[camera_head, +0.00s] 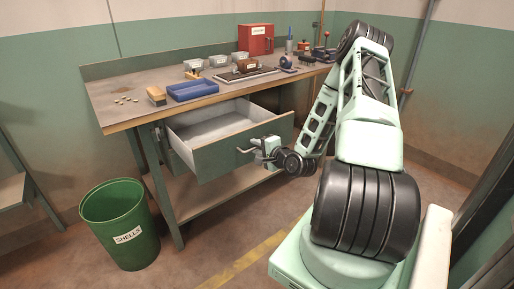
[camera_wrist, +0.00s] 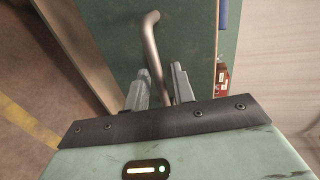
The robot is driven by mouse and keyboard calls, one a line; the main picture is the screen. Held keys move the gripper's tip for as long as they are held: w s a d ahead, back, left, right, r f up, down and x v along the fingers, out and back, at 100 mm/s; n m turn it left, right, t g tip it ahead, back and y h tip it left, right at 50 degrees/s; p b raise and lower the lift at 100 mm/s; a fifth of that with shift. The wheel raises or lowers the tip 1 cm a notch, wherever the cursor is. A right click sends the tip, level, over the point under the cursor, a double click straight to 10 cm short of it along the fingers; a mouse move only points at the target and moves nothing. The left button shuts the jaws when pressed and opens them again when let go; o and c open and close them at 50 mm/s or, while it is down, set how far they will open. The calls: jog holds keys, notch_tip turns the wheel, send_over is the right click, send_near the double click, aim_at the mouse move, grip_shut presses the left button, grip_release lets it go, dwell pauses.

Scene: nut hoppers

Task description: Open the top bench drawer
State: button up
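The top bench drawer (camera_head: 222,155) has a dark green front and pale inner walls. It is pulled well out from under the bench top, and its inside looks empty. The handle (camera_wrist: 152,45) also shows in the wrist view, running down between my fingers. My gripper (camera_head: 258,148) is at the drawer front beside the handle. In the wrist view my gripper's fingers (camera_wrist: 158,85) stand apart on either side of the bar, with a gap visible at the left finger. Where the bar's lower end meets the fingers is partly hidden.
A green bin (camera_head: 122,226) labelled SHELLS stands on the floor at left. A lower shelf lies beneath the drawer. Floor in front is clear.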

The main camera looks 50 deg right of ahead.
jog(key=p+v, duration=0.5)
jog(key=v, duration=1.2)
jog(key=shift+s, duration=0.15)
jog(key=shift+r, duration=0.1)
